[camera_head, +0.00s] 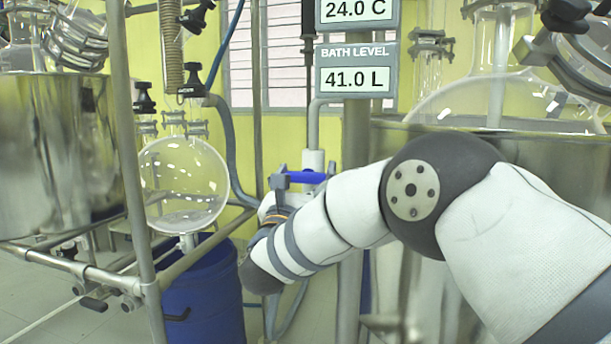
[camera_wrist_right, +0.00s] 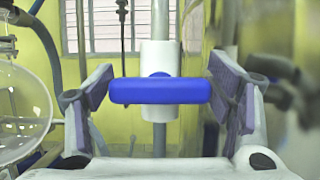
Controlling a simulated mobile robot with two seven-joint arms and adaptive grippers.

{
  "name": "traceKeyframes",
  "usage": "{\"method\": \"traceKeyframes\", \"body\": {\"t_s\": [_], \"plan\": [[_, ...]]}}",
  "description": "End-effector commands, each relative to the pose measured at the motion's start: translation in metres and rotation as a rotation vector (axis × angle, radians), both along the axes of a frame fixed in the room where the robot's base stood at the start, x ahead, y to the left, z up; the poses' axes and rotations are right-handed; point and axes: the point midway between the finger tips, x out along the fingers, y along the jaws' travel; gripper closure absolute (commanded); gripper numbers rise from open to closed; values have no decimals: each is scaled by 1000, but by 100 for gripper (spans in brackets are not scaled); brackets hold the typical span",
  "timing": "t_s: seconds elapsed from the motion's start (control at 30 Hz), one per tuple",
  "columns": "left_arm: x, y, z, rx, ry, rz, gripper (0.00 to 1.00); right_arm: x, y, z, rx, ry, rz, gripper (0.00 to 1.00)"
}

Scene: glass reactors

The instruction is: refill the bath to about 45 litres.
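The bath level display (camera_head: 354,80) reads 41.0 L. A blue valve handle (camera_head: 306,177) sits on a white valve body (camera_head: 313,159) on an upright pipe. In the wrist view the handle (camera_wrist_right: 160,90) lies crosswise in front of the white body (camera_wrist_right: 160,60). My right gripper (camera_wrist_right: 161,84) is open around the handle, one pad at each end; I cannot tell whether they touch it. In the head view my right arm partly hides this gripper (camera_head: 304,181). A metal bath (camera_head: 560,165) with a large glass vessel stands at right, partly behind my arm. My left gripper is not in view.
A display (camera_head: 357,10) above reads 24.0 C. A round glass flask (camera_head: 184,185) hangs left of the valve over a blue drum (camera_head: 205,295). A metal vessel (camera_head: 60,150) and frame posts (camera_head: 130,150) stand at left. Hoses and pipes crowd the valve.

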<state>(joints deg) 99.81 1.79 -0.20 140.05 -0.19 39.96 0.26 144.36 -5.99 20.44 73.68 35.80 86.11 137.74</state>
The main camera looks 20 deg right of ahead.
Motion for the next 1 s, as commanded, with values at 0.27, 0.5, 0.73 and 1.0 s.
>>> {"method": "traceKeyframes", "body": {"t_s": [0.27,0.5,0.73,1.0], "plan": [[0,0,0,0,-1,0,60,0,0,0,-2,1,0,59],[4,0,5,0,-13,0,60,0,0,2,-53,36,0,59],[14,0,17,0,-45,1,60,-1,0,5,-189,126,-2,59],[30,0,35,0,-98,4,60,0,1,6,-402,268,-3,58]]}}
